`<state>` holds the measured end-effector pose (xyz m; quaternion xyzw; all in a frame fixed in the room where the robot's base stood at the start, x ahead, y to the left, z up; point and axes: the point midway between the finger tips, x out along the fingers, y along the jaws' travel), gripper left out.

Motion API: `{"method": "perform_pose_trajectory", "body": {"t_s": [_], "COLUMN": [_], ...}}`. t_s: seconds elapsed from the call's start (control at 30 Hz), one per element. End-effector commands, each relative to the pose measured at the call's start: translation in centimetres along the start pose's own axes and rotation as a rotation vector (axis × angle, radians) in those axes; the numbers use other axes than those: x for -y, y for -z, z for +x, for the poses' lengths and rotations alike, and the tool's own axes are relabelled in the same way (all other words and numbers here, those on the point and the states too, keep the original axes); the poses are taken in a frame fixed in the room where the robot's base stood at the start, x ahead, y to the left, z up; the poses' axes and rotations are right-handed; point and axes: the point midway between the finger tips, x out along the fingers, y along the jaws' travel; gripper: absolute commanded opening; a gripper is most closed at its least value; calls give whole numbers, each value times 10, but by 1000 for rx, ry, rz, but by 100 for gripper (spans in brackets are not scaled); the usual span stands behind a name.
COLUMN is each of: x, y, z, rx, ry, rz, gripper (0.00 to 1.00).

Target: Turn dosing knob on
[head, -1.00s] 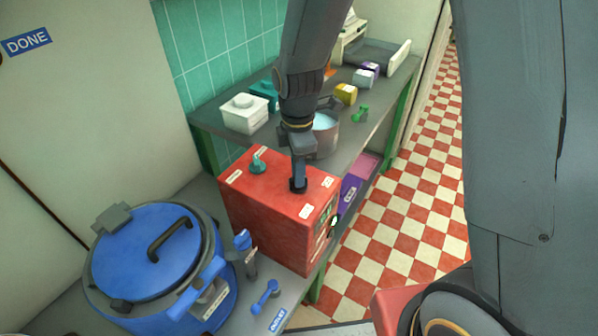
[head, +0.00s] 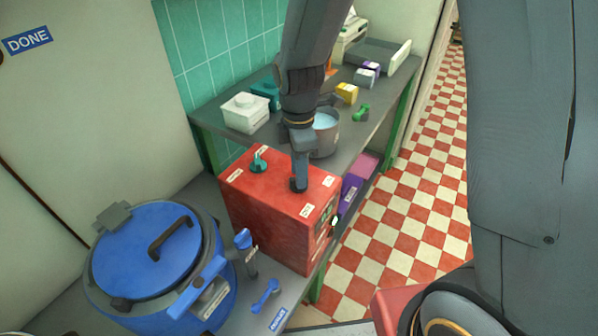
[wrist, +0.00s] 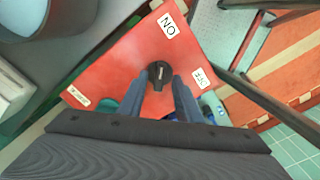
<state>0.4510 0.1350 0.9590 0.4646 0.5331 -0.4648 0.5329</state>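The red box (head: 265,215) stands on the bench with a dark round knob (wrist: 161,76) on its top. An ON label (wrist: 168,24) and what looks like an OFF label (wrist: 201,78) sit near this knob. My gripper (head: 298,186) points down onto the box top. In the wrist view my gripper's two fingers (wrist: 161,80) lie on either side of the dark knob and appear to touch it. The fingers hide most of the knob in the head view. A teal knob (head: 258,162) stands apart on the same top.
A blue lidded pot (head: 150,255) stands left of the box. A blue lever (head: 244,243) and a small blue spoon-like tool (head: 265,291) are close to its front. A grey pot (head: 324,135) and a white container (head: 245,112) stand on the shelf behind.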

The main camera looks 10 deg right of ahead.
Motion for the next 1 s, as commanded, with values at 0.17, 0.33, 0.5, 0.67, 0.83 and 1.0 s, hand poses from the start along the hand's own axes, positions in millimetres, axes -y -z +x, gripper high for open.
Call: {"method": "perform_pose_trajectory", "body": {"t_s": [0.17, 0.33, 0.5, 0.67, 0.83, 1.0], "x": [-1, 0, 0, 1, 1, 1], "y": [1, 1, 1, 1, 1, 1], "z": [-23, -48, -66, -72, -72, -72], "rx": [-1, -1, 0, 0, 0, 0], "ry": [-5, -4, -3, 0, 0, 0], "rz": [-1, -2, -2, -2, -2, -2], "gripper": [31, 31, 31, 31, 31, 31]}}
